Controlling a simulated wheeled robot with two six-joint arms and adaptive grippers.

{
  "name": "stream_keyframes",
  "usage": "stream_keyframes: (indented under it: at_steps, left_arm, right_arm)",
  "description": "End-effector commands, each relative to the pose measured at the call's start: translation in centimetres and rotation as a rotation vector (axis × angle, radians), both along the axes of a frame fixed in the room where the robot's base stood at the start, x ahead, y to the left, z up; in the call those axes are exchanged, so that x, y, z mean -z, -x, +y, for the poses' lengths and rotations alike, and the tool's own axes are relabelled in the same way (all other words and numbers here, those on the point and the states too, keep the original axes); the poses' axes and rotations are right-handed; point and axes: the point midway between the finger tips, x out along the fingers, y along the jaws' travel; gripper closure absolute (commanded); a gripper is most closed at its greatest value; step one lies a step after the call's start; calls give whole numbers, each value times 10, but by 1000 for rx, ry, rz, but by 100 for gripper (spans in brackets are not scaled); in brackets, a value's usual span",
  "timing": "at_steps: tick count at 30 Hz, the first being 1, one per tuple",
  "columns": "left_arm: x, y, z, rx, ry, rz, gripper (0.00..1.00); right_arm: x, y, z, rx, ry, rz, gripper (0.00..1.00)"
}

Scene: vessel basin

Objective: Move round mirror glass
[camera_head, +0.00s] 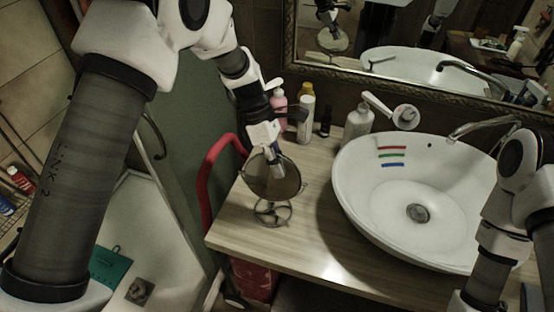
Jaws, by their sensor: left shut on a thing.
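The round mirror glass (283,183) is a dark disc on a round wire stand (272,212) on the left part of the wooden counter. My left gripper (275,165) reaches down from above and is shut on the top edge of the mirror glass. The stand's base rests on the counter, and whether the glass touches the stand is hard to tell. My right arm comes in at the right edge over the basin's side; its gripper is not in view.
A white vessel basin (360,205) with coloured stripes fills the counter's right. Several bottles (306,112) and a white soap bottle (357,125) stand along the back under a framed wall mirror (400,84). A red pipe-like thing (204,185) stands at the counter's left edge. The counter's front left (240,225) is clear.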

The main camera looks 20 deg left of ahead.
Motion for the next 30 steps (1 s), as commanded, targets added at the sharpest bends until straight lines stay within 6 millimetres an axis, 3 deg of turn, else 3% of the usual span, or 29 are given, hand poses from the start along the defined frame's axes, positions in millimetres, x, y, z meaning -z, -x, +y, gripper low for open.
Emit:
stream_keyframes:
  at_steps: [1, 4, 10, 20, 21, 23, 30]
  left_arm:
    - [-10, -1, 0, -1, 3, 43, 100]
    - [-6, -3, 0, 0, 7, 151, 100]
    - [5, -8, 0, 0, 13, 304, 100]
    - [6, -8, 1, -1, 13, 326, 100]
    - [6, -8, 1, -1, 13, 326, 82]
    - [6, -8, 1, -1, 13, 326, 64]
    - [5, -8, 1, -1, 13, 326, 64]
  right_arm:
    - [-25, 0, 0, 0, 0, -1, 60]
    - [-45, 0, 0, 0, 0, -1, 60]
    - [-44, 0, 0, 0, 0, -1, 60]
    - [-43, 0, 0, 0, 0, 0, 60]
    - [-43, 0, 0, 0, 0, 0, 60]
    - [-44, 0, 0, 0, 0, 0, 60]
    - [-44, 0, 0, 0, 0, -1, 60]
